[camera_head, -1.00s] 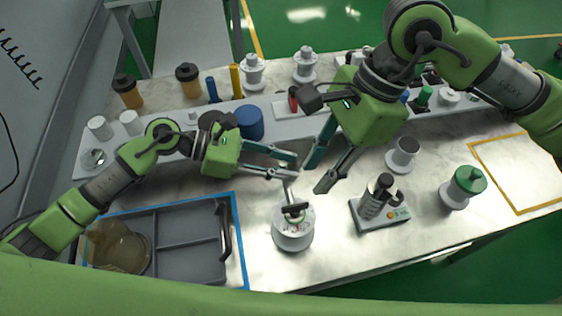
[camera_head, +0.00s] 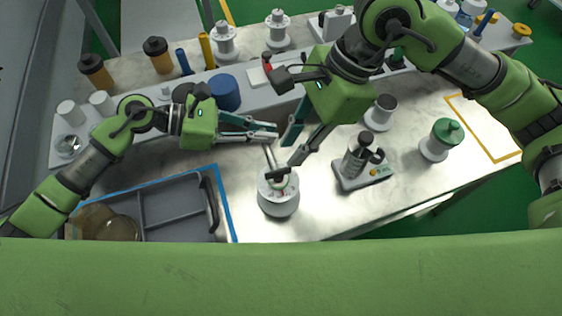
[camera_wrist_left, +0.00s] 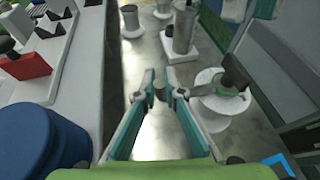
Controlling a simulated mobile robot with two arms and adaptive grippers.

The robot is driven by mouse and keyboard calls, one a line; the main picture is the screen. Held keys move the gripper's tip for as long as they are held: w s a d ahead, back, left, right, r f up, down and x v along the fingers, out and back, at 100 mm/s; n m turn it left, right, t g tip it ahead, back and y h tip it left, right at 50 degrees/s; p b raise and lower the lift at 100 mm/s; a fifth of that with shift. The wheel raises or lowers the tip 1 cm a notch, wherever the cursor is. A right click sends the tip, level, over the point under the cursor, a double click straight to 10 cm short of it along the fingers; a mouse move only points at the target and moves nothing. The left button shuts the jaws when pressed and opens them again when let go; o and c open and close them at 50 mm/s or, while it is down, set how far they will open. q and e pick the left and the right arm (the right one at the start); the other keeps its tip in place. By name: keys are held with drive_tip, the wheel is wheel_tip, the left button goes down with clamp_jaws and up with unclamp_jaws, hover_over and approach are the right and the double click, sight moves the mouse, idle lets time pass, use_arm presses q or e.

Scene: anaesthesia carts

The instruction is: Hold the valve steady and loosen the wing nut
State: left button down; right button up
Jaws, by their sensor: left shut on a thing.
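The valve (camera_head: 278,199) is a white round body standing on the bench, with a black bar (camera_head: 277,173) across its top. It also shows at the right in the left wrist view (camera_wrist_left: 212,112). A thin grey rod (camera_head: 270,157) rises from its top toward my left gripper (camera_head: 276,131). My left gripper is shut on the rod's end, which shows as a small grey cylinder (camera_wrist_left: 160,89) between the fingertips. My right gripper (camera_head: 290,150) is open, its fingers spread, above and just behind the valve. I cannot make out the wing nut clearly.
A grey divided tray (camera_head: 180,240) with a blue border lies left of the valve. A small device (camera_head: 364,172) and a green-topped white container (camera_head: 439,140) stand to its right.

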sight(279, 170)
drive_tip(key=x, duration=0.7)
clamp_jaws()
